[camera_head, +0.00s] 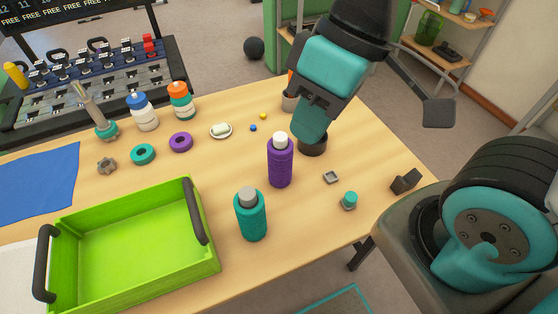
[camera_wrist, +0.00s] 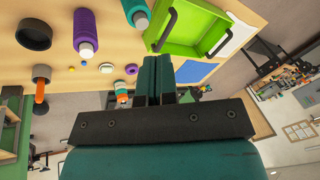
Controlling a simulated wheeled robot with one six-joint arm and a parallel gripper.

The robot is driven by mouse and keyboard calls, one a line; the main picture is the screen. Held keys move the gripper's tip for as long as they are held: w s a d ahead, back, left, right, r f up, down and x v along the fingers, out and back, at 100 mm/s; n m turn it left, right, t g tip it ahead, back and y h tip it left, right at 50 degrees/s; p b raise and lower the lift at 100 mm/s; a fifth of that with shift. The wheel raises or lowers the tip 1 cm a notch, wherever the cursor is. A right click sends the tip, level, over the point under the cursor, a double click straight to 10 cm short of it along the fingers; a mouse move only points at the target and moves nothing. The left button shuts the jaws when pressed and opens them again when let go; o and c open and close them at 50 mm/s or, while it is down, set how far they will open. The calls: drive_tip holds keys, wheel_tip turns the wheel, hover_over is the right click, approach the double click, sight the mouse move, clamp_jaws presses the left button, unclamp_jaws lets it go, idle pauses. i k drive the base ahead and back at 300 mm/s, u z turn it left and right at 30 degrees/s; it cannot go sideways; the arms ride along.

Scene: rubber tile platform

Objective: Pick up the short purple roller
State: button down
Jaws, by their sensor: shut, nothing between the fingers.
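A purple roller (camera_head: 280,165) with a white top stands upright near the middle of the wooden table. In the wrist view the purple roller (camera_wrist: 84,28) is at the upper left, white end toward the view's bottom. My gripper (camera_head: 309,138) is above the table, just right of and behind the roller in the head view, apart from it. Its two teal fingers (camera_wrist: 153,62) are pressed together and empty in the wrist view. A purple ring (camera_head: 181,142) lies flat farther left.
A teal roller (camera_head: 251,217) with a grey top stands in front. A green tray (camera_head: 215,248) fills the front left. A dark round cup (camera_head: 313,147) is beside the gripper. A small grey square (camera_head: 331,177) and a teal knob (camera_head: 349,201) are at right. Bottles stand behind.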

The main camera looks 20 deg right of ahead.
sight(280, 162)
drive_tip(key=u, duration=0.05)
drive_tip(key=k, duration=0.5)
drive_tip(key=u, duration=1.35)
drive_tip(key=i, duration=1.05)
drive_tip(key=z, duration=2.55)
